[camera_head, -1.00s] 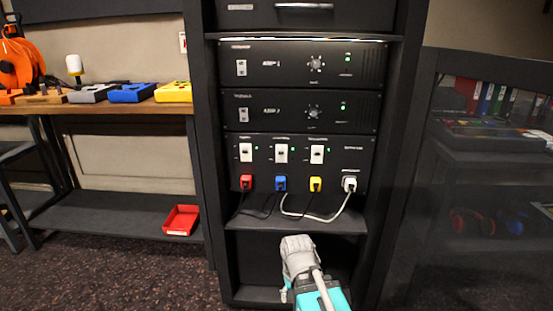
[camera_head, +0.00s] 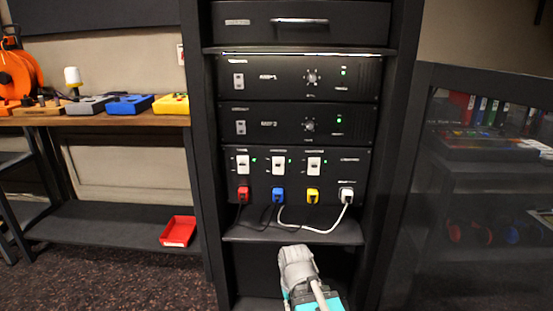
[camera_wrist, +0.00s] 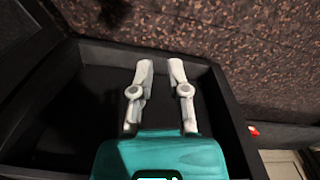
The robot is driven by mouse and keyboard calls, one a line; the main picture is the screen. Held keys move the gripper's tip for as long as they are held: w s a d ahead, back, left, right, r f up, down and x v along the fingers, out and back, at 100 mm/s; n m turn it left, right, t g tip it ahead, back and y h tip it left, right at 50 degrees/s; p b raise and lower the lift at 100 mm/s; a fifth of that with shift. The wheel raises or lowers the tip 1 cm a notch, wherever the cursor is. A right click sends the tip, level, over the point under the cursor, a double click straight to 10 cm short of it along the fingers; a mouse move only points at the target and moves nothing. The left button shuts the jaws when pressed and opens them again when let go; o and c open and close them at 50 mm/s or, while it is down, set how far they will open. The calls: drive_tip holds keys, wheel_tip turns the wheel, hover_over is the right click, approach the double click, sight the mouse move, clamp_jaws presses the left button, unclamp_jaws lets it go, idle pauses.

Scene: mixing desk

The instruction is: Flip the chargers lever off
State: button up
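The lower rack panel (camera_head: 345,180) has three white levers: left (camera_head: 242,164), middle (camera_head: 278,165) and right (camera_head: 314,165).
Red (camera_head: 243,194), blue (camera_head: 278,195), yellow (camera_head: 312,196) and white (camera_head: 346,195) plugs sit below the levers, with cables hanging over a shelf (camera_head: 240,232). Two black units with knobs are above. A workbench (camera_head: 60,121) stands left, a dark cabinet (camera_head: 425,110) right.

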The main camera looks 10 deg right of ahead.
wheel_tip(320, 180, up, 10)
drive_tip(key=p, duration=0.9)
drive_tip(key=shift+s, duration=0.1)
clamp_jaws()
drive_tip(key=shift+a, duration=0.1)
